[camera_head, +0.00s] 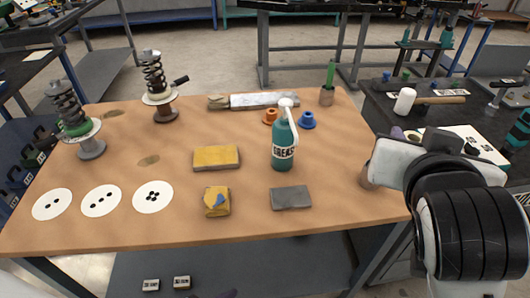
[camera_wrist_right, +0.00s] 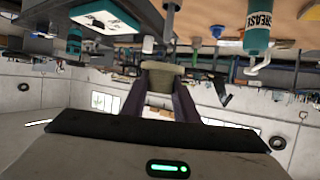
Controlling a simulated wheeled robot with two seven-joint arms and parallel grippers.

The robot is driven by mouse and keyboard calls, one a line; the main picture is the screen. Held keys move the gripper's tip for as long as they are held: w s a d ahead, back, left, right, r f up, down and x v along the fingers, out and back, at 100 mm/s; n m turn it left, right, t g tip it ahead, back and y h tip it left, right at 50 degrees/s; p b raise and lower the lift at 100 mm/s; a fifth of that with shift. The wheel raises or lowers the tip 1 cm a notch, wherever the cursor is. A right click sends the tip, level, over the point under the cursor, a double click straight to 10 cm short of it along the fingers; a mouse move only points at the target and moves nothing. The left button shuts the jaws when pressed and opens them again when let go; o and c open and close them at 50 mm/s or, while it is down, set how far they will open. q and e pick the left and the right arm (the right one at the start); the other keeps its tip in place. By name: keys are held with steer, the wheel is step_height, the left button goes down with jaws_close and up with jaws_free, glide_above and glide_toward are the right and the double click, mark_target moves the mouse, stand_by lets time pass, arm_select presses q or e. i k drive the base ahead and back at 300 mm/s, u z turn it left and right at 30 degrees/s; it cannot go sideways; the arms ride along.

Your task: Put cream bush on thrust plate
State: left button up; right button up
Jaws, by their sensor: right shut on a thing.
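My right gripper (camera_wrist_right: 160,85) is shut on a cream bush (camera_wrist_right: 161,68), which shows between the fingertips in the wrist view. In the head view the right wrist is at the right edge of the table and hides the bush. Two spring assemblies stand at the table's left. The front one has a pale plate with a green bush (camera_head: 76,129) below its spring; the rear one has a cream plate (camera_head: 158,98) below its spring. I cannot tell which plate is the thrust plate. A dark purple tip at the bottom edge may be my left gripper (camera_head: 226,294).
A grease bottle (camera_head: 283,146) stands mid-table, with an orange bush (camera_head: 270,116) and a blue bush (camera_head: 307,120) behind it. A yellow block (camera_head: 216,201), a grey block (camera_head: 291,198) and white dotted discs (camera_head: 101,200) lie in front.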

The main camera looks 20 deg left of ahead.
mark_target(215, 155)
steer(key=z, duration=0.85)
steer(key=i, duration=0.65)
steer(key=u, duration=2.9)
